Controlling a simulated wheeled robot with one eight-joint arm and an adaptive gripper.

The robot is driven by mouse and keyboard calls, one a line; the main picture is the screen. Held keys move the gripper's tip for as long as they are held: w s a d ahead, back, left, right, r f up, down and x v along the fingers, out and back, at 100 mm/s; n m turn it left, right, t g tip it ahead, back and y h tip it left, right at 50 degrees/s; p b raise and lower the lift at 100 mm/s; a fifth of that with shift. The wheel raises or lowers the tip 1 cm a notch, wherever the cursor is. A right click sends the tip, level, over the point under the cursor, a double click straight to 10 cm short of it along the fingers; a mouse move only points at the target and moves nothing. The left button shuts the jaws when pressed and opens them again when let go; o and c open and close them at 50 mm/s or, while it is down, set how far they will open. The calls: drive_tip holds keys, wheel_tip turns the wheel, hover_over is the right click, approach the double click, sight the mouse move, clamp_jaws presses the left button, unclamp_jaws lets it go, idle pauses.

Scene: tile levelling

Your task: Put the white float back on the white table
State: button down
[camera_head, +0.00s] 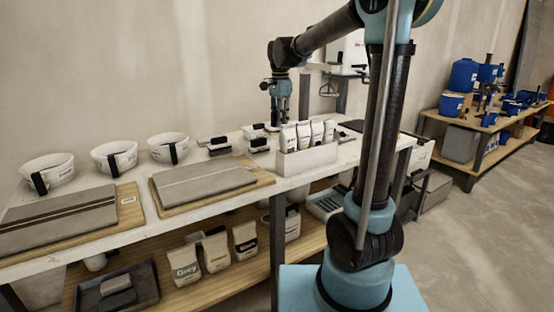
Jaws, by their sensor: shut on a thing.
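The white table (150,173) runs along the wall with tools and tiles on its top. My gripper (277,124) points down over the back of the table, behind the white box of bags. It is shut on what looks like the white float (254,131), a small pale block with a dark part. The fingertips and the float are small and partly hidden by the bags, so I cannot tell whether the float touches the table. Two similar pale tools with dark handles (214,147) (259,145) lie on the table to the left and front of it.
Several white buckets (168,148) stand along the back. Two boards with grey tiles (205,183) fill the front left. A white box (310,158) of upright bags stands close to my gripper. Another bench (500,140) with blue buckets is at the right.

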drive_tip(key=f, duration=1.1)
drive_tip(key=shift+a+f, duration=0.2)
drive_tip(key=shift+f, duration=0.2)
drive_tip(key=c, duration=1.5)
unclamp_jaws()
drive_tip(key=shift+f, duration=0.1)
drive_tip(key=shift+o, duration=0.2)
wheel_tip(320, 180, up, 12)
drive_tip(key=shift+r, duration=0.1)
